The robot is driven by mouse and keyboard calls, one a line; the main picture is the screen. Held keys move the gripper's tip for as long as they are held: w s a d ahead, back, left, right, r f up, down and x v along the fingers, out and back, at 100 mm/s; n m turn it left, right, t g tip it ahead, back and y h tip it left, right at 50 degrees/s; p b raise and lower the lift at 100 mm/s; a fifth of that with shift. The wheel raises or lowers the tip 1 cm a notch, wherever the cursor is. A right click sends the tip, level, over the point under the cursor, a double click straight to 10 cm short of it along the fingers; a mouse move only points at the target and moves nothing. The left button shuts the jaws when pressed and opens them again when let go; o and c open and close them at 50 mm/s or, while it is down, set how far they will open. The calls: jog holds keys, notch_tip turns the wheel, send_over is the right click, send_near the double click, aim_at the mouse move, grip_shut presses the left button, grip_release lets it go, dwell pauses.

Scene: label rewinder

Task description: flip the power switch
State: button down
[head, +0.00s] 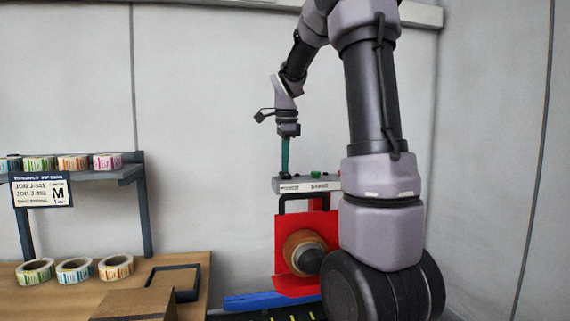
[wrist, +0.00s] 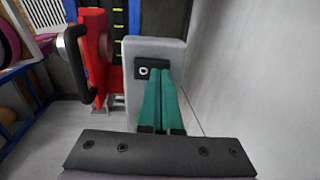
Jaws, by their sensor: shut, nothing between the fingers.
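The power switch (wrist: 143,71) shows in the wrist view as a small black piece with a white ring mark, on the top of a grey control box (wrist: 140,100). The same box (head: 308,185) stands at the top of the red machine in the head view. My gripper (head: 285,172) points straight down, its green fingers closed together, with the tips at or just above the box top. In the wrist view the fingertips (wrist: 163,72) overlap the right part of the switch and hide it. I cannot tell whether they touch it. Nothing is held.
A red machine frame (head: 290,238) with a brown roll (head: 304,252) and black handle is below the box. A green button (head: 315,174) sits on the box top. At left are a shelf (head: 100,175) with label rolls and a wooden table (head: 200,270). The wall is close behind.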

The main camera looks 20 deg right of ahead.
jog(key=shift+w+f, duration=0.1)
jog(key=shift+f, duration=0.25)
dwell(0.3)
jog(key=shift+s+a, duration=0.15)
jog(key=shift+s, duration=0.7)
notch_tip(320, 180, up, 14)
jog(key=s, duration=0.1)
jog(key=shift+s+a, duration=0.15)
jog(key=shift+s, duration=0.1)
jog(key=shift+r, duration=0.1)
